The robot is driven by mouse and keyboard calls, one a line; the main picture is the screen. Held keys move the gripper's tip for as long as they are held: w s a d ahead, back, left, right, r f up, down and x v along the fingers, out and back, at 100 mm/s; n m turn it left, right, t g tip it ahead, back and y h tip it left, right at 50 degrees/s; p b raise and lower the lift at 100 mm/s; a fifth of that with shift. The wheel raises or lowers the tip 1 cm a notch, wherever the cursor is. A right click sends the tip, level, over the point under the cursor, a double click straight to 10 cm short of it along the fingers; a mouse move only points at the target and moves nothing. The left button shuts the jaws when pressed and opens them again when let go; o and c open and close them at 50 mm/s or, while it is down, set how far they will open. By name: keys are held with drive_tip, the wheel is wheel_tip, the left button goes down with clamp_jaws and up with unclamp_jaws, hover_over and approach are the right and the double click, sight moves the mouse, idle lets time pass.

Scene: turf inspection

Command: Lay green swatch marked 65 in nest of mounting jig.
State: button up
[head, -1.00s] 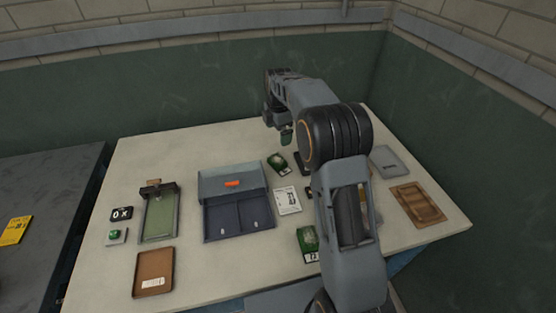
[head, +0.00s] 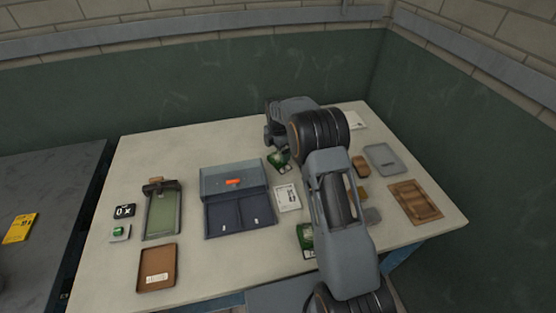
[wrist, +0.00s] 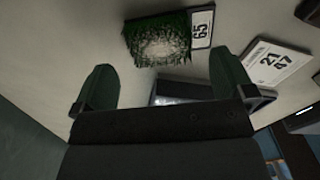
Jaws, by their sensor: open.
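The green swatch (wrist: 157,40) lies on the table with its white 65 label (wrist: 201,29) facing up, near the top of the wrist view. In the head view the swatch (head: 277,162) is partly hidden by my arm. My gripper (wrist: 165,84) is open and empty, its two fingers apart above the table and short of the swatch. A frame with a green bed and a clamp at its far end, which looks like the mounting jig (head: 162,214), stands at the left of the table. I see no swatch in it.
A grey two-compartment case (head: 238,214) stands between jig and swatch. A white card (head: 287,198), marked 21 47 in the wrist view, lies near the swatch. Another green swatch (head: 305,238) lies nearer me. A brown tray (head: 156,268) and a wooden tray (head: 415,201) are on the table.

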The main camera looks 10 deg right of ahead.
sight(277, 157)
drive_tip(key=shift+f+p, duration=0.45)
drive_tip(key=shift+f, duration=1.6)
drive_tip(key=c, duration=0.9)
drive_tip(key=shift+c, duration=0.2)
drive_tip(key=shift+r, duration=0.2)
